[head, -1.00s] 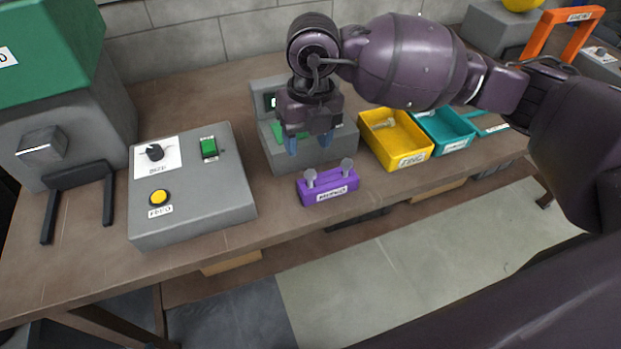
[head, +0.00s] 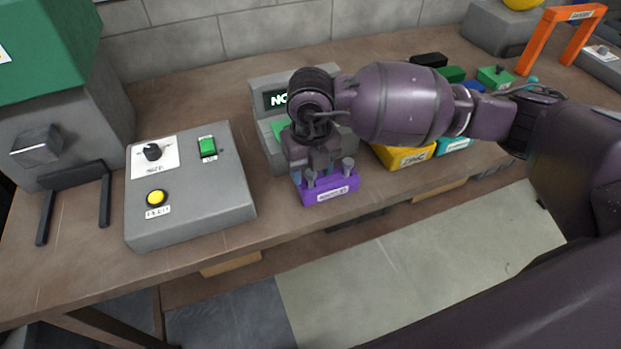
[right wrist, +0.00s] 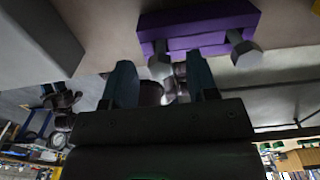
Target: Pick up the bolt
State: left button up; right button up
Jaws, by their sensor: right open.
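Two grey bolts stand upright in a purple holder (head: 330,191) near the bench's front edge. The left bolt (head: 311,180) is close against my right gripper, and the right bolt (head: 347,166) stands clear beside it. My right gripper (head: 313,172) is open and low at the back of the holder. In the right wrist view its two blue fingers (right wrist: 162,82) are apart, with the head of one bolt (right wrist: 159,64) lined up between them. The other bolt (right wrist: 243,50) is outside the fingers. I cannot tell how deep the fingers reach around the bolt. My left gripper is not in view.
A grey unit with a display (head: 268,92) stands right behind the holder. Yellow (head: 407,157) and teal (head: 454,145) bins are to the right, partly hidden by my arm. A grey control box (head: 190,205) stands left. Bare bench lies between the box and holder.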

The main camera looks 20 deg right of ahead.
jog(key=shift+f, duration=0.85)
grip_shut()
pick_arm(q)
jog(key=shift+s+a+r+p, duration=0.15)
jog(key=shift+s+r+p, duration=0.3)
jog(key=shift+p, duration=0.55)
pick_arm(e)
notch_tip(320, 180, up, 20)
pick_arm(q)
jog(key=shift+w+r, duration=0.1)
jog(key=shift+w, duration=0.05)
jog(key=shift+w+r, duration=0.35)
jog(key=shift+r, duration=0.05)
